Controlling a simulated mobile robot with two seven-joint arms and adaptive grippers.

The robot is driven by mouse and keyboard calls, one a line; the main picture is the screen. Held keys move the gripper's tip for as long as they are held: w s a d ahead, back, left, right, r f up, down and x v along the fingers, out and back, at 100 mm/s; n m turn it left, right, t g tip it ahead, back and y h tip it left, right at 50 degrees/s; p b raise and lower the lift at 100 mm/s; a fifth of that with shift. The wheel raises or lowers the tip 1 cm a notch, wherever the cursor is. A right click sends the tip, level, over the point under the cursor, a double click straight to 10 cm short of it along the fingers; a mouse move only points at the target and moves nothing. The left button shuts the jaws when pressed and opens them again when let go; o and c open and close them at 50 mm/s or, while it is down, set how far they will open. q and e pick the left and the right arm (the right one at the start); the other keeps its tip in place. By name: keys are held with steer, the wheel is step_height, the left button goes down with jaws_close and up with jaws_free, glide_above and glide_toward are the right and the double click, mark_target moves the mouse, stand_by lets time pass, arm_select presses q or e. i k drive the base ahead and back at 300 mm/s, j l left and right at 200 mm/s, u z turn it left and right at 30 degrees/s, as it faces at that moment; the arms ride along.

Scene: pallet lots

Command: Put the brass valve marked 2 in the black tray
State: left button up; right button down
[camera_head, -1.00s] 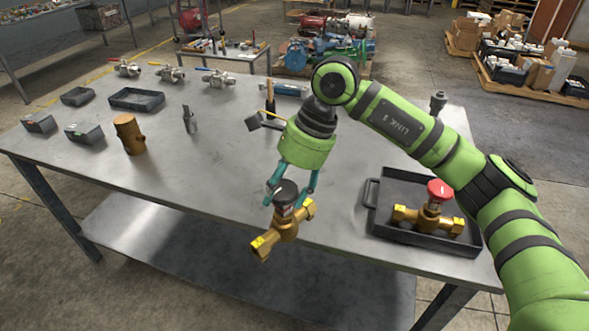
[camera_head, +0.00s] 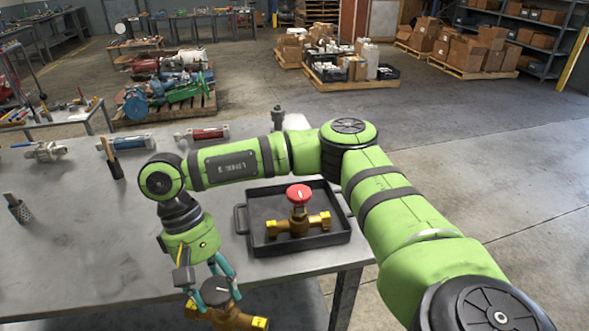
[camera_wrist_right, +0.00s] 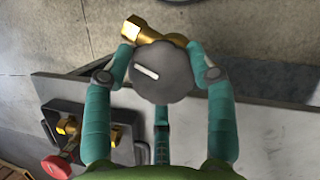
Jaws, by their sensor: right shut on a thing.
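My right gripper (camera_head: 213,284) is shut on the dark round knob of a brass valve (camera_head: 228,318), which hangs from it near the table's front edge. The right wrist view shows the fingers (camera_wrist_right: 160,78) on both sides of the grey knob, which has a white line, with the brass body (camera_wrist_right: 142,29) partly hidden behind it. I cannot read a number on this valve. The black tray (camera_head: 256,246) lies on the table to the right of the gripper. A second brass valve (camera_head: 290,226) with a red knob sits upright in it. My left gripper is out of view.
The steel table (camera_head: 90,230) has clear room left of the tray. A hammer (camera_head: 112,160), a small grey fitting (camera_head: 17,207) and a steel ball valve (camera_head: 45,151) stand or lie further left.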

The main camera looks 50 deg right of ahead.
mark_target(291, 207)
steer(key=k+j+z, duration=0.1)
steer(key=z, duration=0.75)
steer(key=k+l, duration=0.05)
